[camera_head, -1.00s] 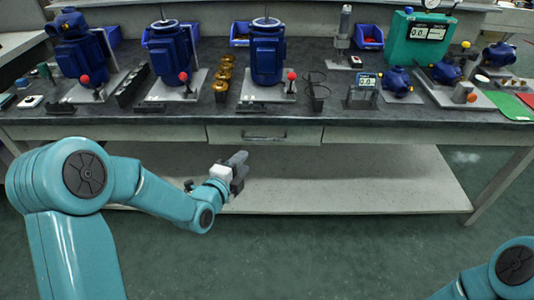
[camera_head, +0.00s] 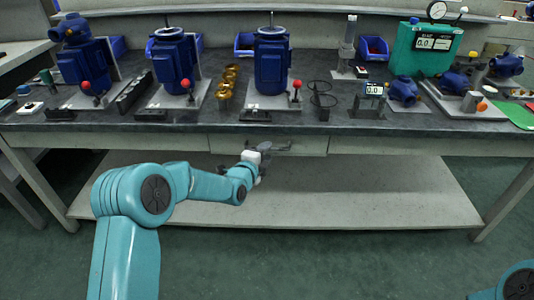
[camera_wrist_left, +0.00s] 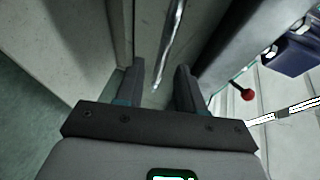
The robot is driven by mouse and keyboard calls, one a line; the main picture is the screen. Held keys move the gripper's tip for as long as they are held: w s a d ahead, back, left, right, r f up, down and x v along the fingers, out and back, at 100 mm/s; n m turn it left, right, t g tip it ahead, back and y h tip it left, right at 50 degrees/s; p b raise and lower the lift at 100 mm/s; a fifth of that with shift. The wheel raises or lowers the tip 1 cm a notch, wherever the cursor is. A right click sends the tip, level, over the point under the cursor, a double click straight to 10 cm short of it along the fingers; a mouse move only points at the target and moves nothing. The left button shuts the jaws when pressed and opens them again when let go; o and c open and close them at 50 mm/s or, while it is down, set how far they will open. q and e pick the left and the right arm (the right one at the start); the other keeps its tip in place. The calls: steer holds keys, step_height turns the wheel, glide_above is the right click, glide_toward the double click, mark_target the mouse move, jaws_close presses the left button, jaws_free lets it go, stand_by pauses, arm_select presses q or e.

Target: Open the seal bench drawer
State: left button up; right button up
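The seal bench drawer (camera_head: 314,146) is a pale front panel under the dark bench top, and it looks flush with the bench front. My left gripper (camera_head: 278,148) is in front of it and hides much of its bar handle. In the left wrist view the metal handle (camera_wrist_left: 172,40) runs lengthwise into the gap between the two fingers of the left gripper (camera_wrist_left: 160,72). The fingers stand apart, with visible room on both sides of the handle. The drawer front (camera_wrist_left: 150,25) shows behind it. My right gripper is out of view.
The bench top (camera_head: 330,128) holds blue pumps (camera_head: 271,62), brass parts (camera_head: 226,88), a black wire stand (camera_head: 321,100) and a green gauge box (camera_head: 425,48). A low shelf (camera_head: 350,195) runs beneath the drawer. The green floor in front is clear.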

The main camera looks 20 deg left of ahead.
arm_select(q)
steer(key=shift+x, duration=0.95)
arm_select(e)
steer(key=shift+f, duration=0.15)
arm_select(q)
jaws_close()
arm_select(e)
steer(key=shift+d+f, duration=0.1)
